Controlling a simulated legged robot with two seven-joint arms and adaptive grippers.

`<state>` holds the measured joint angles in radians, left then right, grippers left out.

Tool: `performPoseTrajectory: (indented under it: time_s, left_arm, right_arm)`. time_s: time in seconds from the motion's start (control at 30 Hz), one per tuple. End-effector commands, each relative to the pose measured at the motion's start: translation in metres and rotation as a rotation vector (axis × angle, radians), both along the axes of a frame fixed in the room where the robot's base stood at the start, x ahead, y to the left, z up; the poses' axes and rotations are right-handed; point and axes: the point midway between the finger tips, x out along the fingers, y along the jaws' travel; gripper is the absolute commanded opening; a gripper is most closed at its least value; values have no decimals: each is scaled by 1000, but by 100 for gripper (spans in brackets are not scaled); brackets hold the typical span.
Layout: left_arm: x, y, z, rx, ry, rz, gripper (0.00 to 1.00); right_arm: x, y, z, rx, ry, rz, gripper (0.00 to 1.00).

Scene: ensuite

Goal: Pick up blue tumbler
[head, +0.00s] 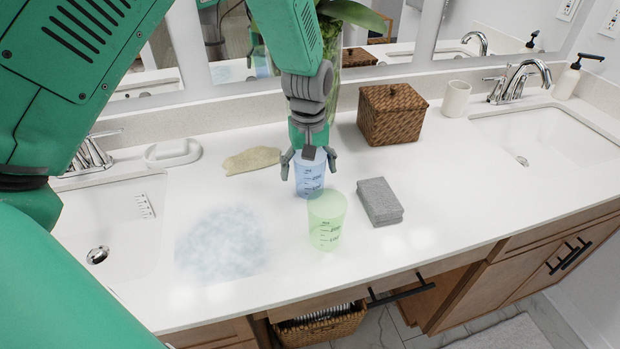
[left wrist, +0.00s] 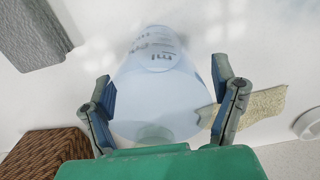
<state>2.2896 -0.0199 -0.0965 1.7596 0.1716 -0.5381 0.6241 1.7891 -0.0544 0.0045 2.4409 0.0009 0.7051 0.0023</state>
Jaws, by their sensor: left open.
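The blue tumbler (head: 310,181) stands upright on the white counter, a translucent cup with dark markings. My left gripper (head: 309,166) is above it, pointing down, with its fingers apart on either side of the tumbler's upper part. In the left wrist view the tumbler (left wrist: 157,85) fills the space between the two open fingers (left wrist: 163,95). A gap shows beside the left finger; I cannot tell whether the right finger touches the wall. My right gripper is not in view.
A green tumbler (head: 326,222) stands close in front of the blue one. A grey sponge block (head: 379,202) lies to the right, a wicker box (head: 391,115) behind it. A tan cloth (head: 252,161) and bluish patch (head: 222,243) lie left. Sinks flank the counter.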

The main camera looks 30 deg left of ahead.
Motion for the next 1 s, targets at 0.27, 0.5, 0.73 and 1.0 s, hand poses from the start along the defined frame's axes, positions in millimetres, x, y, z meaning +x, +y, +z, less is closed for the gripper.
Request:
performPoseTrajectory:
  time_s: [0.27, 0.5, 0.73, 1.0]
  left_arm:
    - [0, -3, -3, 4, -2, 0, 80]
    - [0, -2, -3, 3, -1, 0, 27]
    - [0, -1, -4, 1, -1, 0, 26]
    - [1, -1, 20, 2, -6, 0, 26]
  right_arm:
    - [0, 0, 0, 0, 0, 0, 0]
    - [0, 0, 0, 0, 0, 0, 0]
    - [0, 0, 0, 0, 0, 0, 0]
    - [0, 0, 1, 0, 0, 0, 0]
